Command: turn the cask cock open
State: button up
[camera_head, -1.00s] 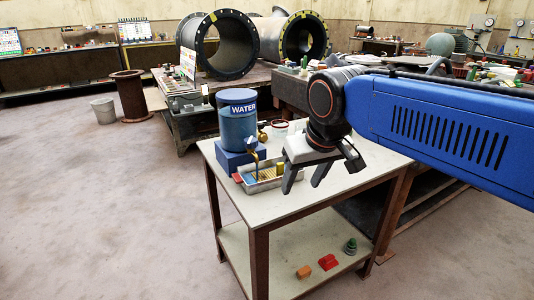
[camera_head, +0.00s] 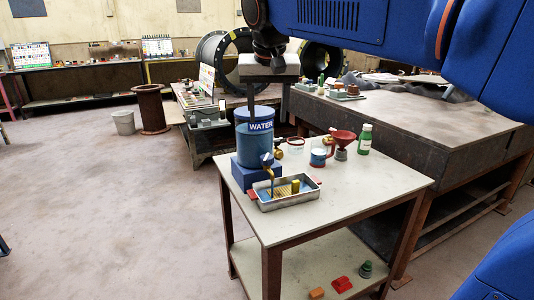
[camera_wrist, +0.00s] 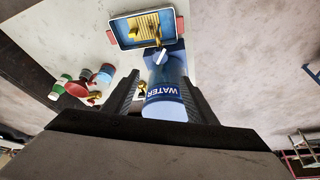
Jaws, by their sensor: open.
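The blue cask (camera_head: 257,143), labelled WATER, stands on a blue block (camera_head: 241,174) on the table. A brass cock (camera_head: 267,161) sticks out low on its front, above a metal tray (camera_head: 288,203). In the wrist view the cask (camera_wrist: 168,76) is upside down, with the brass cock (camera_wrist: 157,36) and a pale piece beside it beyond the cask. A second brass fitting (camera_head: 278,141) shows at the cask's right side. My gripper (camera_head: 266,108) is open and points down at the cask's top. In the wrist view its fingers (camera_wrist: 162,82) appear on either side of the cask; contact cannot be told.
The table's front right (camera_head: 370,188) is clear. A large dark workbench (camera_head: 400,125) stands behind it.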

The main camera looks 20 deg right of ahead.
aim_at(267, 156)
jog(key=x, duration=1.5)
jog(key=shift+w+f, duration=0.2)
jog(key=shift+f, duration=0.1)
